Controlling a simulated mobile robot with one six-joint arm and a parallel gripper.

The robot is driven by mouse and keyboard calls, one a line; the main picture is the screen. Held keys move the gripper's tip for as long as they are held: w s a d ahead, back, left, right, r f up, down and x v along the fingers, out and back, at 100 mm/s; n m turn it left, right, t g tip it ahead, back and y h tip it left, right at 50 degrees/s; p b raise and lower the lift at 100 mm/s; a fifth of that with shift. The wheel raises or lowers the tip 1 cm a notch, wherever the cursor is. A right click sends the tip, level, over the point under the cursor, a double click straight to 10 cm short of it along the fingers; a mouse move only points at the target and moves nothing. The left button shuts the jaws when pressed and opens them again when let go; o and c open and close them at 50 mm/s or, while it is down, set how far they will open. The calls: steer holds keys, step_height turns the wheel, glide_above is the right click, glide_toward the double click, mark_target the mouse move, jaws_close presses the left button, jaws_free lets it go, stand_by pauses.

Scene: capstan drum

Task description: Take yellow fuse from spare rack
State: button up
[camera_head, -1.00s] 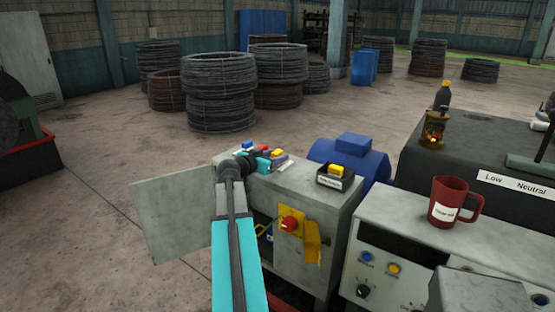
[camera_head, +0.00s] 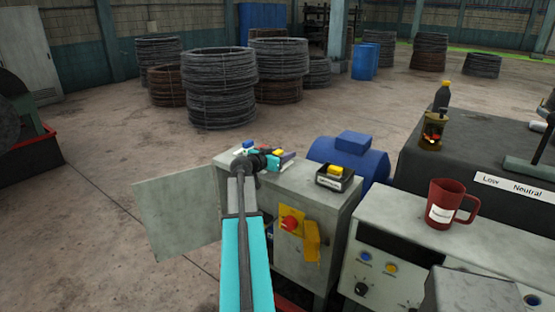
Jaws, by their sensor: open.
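Small coloured fuses stand in a row at the back of the grey cabinet's top, seemingly the spare rack. A blue one (camera_head: 248,144) shows at the left, and a small patch of yellow (camera_head: 276,151) shows behind my gripper. My gripper (camera_head: 274,161) is over this row, seen from behind and very small. Its dark wrist and turquoise parts hide much of the rack, so I cannot tell whether the fingers touch a fuse. It is open. Another yellow block (camera_head: 336,170) sits in a black labelled box (camera_head: 330,183) at the cabinet's right; its label is too small to read.
The grey cabinet (camera_head: 300,197) has its door (camera_head: 180,208) swung open to the left and a red knob (camera_head: 290,223) on its front. A blue motor (camera_head: 350,158) stands behind. A red mug (camera_head: 443,205) is on the control panel at the right.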

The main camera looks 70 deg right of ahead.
jaws_close()
steer(key=shift+r, duration=0.2)
stand_by(0.3)
steer(key=shift+r+b, duration=1)
steer(key=shift+r, duration=0.5)
steer(key=s+a+b, duration=0.1)
steer(key=a, duration=0.4)
steer(key=s+a+r+b, duration=0.1)
steer(key=s+a+b, duration=0.1)
steer(key=a, duration=0.3)
steer(key=s+a+b, duration=0.1)
steer(key=s+a, duration=0.1)
steer(key=a, duration=0.3)
steer(key=shift+a+r+b, duration=0.1)
steer(key=shift+r+b, duration=0.25)
steer(key=shift+b, duration=0.05)
